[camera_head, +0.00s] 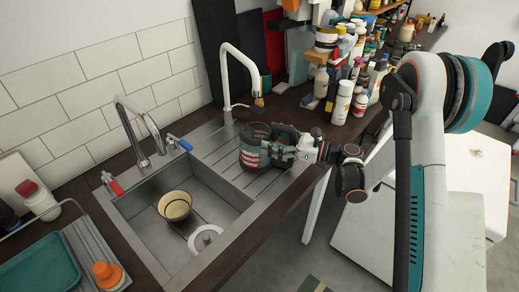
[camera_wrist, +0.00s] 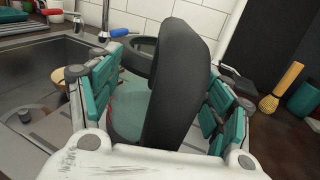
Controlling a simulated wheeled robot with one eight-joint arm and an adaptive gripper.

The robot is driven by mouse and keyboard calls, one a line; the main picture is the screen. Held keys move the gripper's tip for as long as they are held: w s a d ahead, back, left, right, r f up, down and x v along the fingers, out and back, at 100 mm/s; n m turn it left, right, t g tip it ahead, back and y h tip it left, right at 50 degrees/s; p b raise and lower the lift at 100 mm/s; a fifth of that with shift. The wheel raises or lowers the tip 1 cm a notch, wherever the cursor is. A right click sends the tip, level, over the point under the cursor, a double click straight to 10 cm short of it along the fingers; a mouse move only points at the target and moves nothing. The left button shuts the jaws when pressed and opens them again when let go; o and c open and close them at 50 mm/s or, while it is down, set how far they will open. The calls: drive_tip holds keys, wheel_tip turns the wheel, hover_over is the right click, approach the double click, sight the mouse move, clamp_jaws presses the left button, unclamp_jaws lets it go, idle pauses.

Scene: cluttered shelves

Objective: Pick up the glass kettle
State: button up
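The kettle (camera_head: 254,157), dark with a teal-tinted body and pale lettering, stands on the ribbed metal drainboard right of the sink basin. My gripper (camera_head: 286,146) is at its right side. In the wrist view the kettle's large black handle (camera_wrist: 182,85) rises between my two teal-padded fingers, and the teal body (camera_wrist: 130,108) shows behind it. The fingers are spread, with a visible gap on the left of the handle; the right finger is close to it, and I cannot tell whether it touches. The handle hides part of the body.
A steel sink (camera_head: 150,205) holds a yellowish bowl (camera_head: 174,205). Two faucets stand behind, one (camera_head: 240,75) close to the kettle. Bottles (camera_head: 341,100) crowd the counter at the back right. A teal tray (camera_head: 38,264) lies at the lower left. The drainboard's front is clear.

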clamp_jaws()
drive_tip(key=shift+r, duration=0.2)
idle(0.3)
